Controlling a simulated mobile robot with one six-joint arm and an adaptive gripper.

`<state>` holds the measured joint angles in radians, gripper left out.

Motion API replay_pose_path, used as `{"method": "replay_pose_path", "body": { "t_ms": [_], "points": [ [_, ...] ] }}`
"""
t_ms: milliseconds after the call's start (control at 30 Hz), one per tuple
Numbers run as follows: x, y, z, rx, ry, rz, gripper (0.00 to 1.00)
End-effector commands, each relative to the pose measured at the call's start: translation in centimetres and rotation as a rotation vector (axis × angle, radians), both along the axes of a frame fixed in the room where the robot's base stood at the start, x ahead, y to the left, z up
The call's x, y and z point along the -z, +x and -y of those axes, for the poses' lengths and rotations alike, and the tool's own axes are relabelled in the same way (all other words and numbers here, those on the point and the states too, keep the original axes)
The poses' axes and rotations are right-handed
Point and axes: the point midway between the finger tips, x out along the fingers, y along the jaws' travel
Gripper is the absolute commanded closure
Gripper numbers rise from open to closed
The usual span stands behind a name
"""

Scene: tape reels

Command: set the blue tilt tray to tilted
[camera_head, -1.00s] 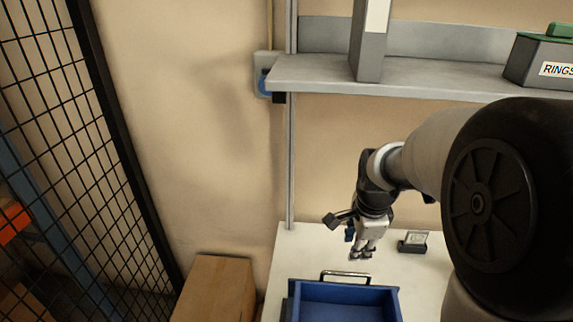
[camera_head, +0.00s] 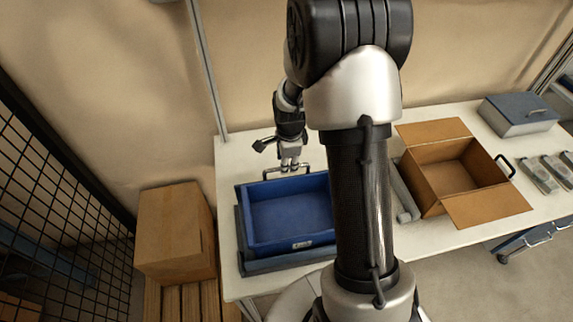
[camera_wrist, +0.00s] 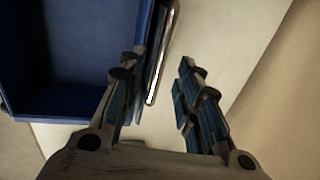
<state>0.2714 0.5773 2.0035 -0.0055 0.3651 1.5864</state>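The blue tilt tray (camera_head: 290,212) sits in a darker grey-blue base (camera_head: 290,262) on the left part of the white table. It looks roughly level, though its exact angle is hard to judge. A metal bar handle (camera_head: 307,169) stands at its far edge; it also shows in the wrist view (camera_wrist: 165,50). My gripper (camera_head: 290,166) is at this handle, pointing down. In the wrist view my gripper is open, and the handle bar lies between its two fingers, closer to the left one. Contact with the bar cannot be told.
An open cardboard box (camera_head: 445,175) stands to the right on the white table (camera_head: 228,160), with a grey-blue lidded case (camera_head: 517,114) beyond it. A closed carton (camera_head: 174,230) stands left of the table, near a black mesh fence (camera_head: 60,210). A wall is behind.

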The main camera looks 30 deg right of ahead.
Motion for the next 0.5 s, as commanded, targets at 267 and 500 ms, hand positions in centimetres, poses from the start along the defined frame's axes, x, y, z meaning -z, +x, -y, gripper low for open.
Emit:
{"method": "replay_pose_path", "body": {
  "t_ms": [267,500],
  "points": [
    [2.4,0.5,0.1,0.0,0.0,0.0,0.69],
    [2.5,0.5,0.2,0.0,0.0,0.001,0.69]
  ]
}}
